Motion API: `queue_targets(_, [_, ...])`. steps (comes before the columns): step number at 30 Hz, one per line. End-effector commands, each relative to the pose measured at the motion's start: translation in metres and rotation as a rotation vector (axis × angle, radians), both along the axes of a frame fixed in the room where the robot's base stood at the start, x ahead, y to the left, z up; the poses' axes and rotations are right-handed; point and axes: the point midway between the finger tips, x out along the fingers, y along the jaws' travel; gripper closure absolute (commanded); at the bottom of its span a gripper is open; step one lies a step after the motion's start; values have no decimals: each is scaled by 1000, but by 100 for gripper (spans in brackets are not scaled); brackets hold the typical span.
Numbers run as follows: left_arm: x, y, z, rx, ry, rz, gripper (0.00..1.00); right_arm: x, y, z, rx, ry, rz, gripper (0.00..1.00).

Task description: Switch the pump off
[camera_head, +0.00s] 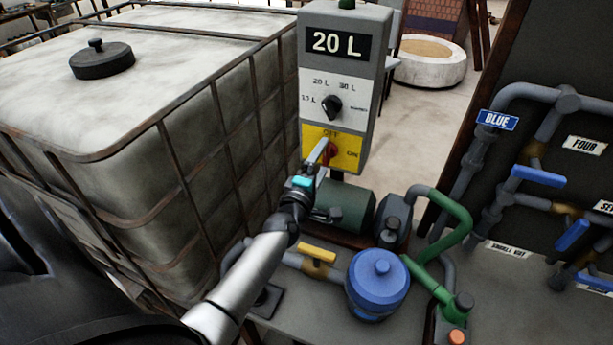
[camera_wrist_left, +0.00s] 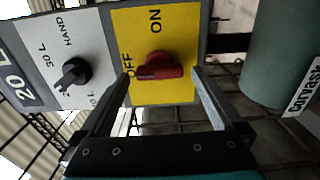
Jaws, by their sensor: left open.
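The pump switch is a red knob (camera_head: 329,153) on the yellow plate (camera_head: 347,146) low on the grey control box. OFF is at the plate's top and ON at its right. In the left wrist view the knob (camera_wrist_left: 160,66) appears turned sideways, its long side in line with OFF. My left gripper (camera_head: 319,156) is at the plate. In the left wrist view its open fingers (camera_wrist_left: 162,74) stand one on each side of the knob; whether they touch it I cannot tell. The green pump (camera_head: 350,206) is below the box. My right gripper is not seen.
The box display (camera_head: 337,43) reads 20 L, above a black selector knob (camera_head: 331,105). A caged white tank (camera_head: 170,50) stands close on the left. A blue-capped vessel (camera_head: 378,284), a yellow-handled valve (camera_head: 317,253) and green pipes crowd the bench below.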

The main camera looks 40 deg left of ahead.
Motion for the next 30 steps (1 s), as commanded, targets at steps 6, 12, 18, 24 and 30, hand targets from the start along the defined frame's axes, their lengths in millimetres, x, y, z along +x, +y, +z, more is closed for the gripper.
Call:
queue_targets(6, [-35,-8,-1,0,3,0,0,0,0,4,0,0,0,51])
queue_targets(12, [-68,-16,0,0,3,0,0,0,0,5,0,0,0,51])
queue_targets(18, [-100,-24,-1,-1,3,0,0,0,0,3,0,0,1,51])
queue_targets(24, [-125,-30,-1,-1,2,1,0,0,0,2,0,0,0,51])
queue_targets(30, [-136,-33,0,-1,2,0,0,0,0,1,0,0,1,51])
